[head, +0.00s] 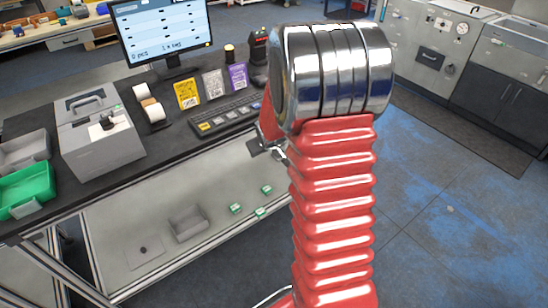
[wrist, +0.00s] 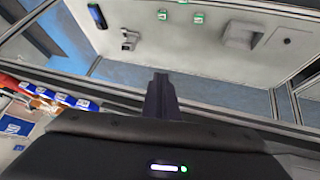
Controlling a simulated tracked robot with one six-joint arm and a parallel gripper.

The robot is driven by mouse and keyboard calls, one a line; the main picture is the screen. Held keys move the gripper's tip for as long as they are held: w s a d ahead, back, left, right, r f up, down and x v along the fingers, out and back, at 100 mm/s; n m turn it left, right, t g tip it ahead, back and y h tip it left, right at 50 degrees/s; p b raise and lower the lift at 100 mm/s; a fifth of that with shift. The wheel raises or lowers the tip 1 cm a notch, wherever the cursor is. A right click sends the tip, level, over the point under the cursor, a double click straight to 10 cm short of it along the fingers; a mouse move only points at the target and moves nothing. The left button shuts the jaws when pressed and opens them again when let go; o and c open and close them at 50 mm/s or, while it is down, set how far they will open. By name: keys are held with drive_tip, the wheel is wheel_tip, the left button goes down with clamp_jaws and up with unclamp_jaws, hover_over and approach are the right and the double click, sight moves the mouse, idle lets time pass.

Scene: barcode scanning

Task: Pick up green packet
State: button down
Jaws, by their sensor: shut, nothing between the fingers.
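Several small green-and-white packets lie on the pale lower shelf under the black table. In the head view one is at the left (head: 235,208), one at the upper right (head: 266,189) and one lower (head: 260,212). In the wrist view they show near the top, one at the left (wrist: 163,15) and one at the right (wrist: 198,18). My gripper (head: 268,150) is by the table's front edge, partly behind my red arm. In the wrist view its fingers (wrist: 160,88) are together, with nothing held, apart from the packets.
A grey tray (head: 188,222) sits left of the packets on the shelf. Above, the black tabletop (head: 165,140) carries a keyboard (head: 225,115), a monitor (head: 165,30), a grey machine (head: 100,135) and a green bin (head: 25,190). Orange, white and blue boxes (wrist: 45,95) show in the wrist view.

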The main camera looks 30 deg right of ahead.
drive_tip(key=s+a+r+y, duration=0.1)
drive_tip(key=s+a+r, duration=1)
drive_tip(key=a+r, duration=0.35)
drive_tip(key=s+a+r+y, duration=0.1)
drive_tip(key=s+a+r, duration=0.1)
drive_tip(key=s+a, duration=0.3)
drive_tip(key=s+a+r+n+g+y, duration=0.1)
drive_tip(key=s+a+r, duration=0.2)
drive_tip(key=s, duration=0.9)
drive_tip(key=shift+s+a+r, duration=0.15)
drive_tip(key=shift+a+r, duration=0.1)
drive_tip(key=shift+a, duration=0.6)
drive_tip(key=c, duration=2.5)
unclamp_jaws()
